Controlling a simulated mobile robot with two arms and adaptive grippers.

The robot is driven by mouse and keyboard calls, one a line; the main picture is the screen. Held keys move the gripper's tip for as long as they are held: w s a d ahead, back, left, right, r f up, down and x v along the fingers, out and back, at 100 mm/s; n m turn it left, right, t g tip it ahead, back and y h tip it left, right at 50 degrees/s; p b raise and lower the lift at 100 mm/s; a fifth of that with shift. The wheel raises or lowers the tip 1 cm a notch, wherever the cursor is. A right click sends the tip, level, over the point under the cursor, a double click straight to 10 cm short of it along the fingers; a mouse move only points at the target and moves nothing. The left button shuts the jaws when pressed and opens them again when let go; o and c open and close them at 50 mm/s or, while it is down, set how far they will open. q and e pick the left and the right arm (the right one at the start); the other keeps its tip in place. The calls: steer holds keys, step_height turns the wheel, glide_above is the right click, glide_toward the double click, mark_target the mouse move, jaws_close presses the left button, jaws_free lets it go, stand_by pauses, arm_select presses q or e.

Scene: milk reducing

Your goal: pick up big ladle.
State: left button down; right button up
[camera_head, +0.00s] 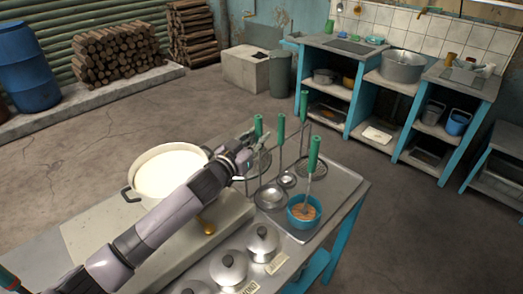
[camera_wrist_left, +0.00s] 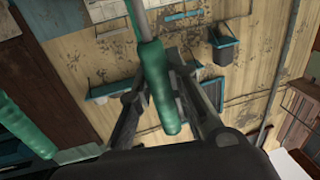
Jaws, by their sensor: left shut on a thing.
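The big ladle stands upright, with a green handle (camera_head: 258,124) and what looks like its wide metal bowl (camera_head: 270,197) on the metal tray. My left gripper (camera_head: 262,142) is shut on the green handle, just below its top in the head view. In the left wrist view the green handle (camera_wrist_left: 157,85) runs between the fingers of my left gripper (camera_wrist_left: 160,105). The gripper and wrist hide part of the rod. My right gripper is not in view.
Other green-handled tools stand close by, one (camera_head: 281,127) just right of the gripper and one (camera_head: 314,152) in a blue bowl (camera_head: 304,222). A large pot of milk (camera_head: 170,172) is at left. Lidded pots (camera_head: 229,268) stand in front.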

arm_select(q)
step_height(320, 180, up, 20)
steer(key=shift+b, duration=0.4)
steer(key=shift+f, duration=0.1)
stand_by(0.5)
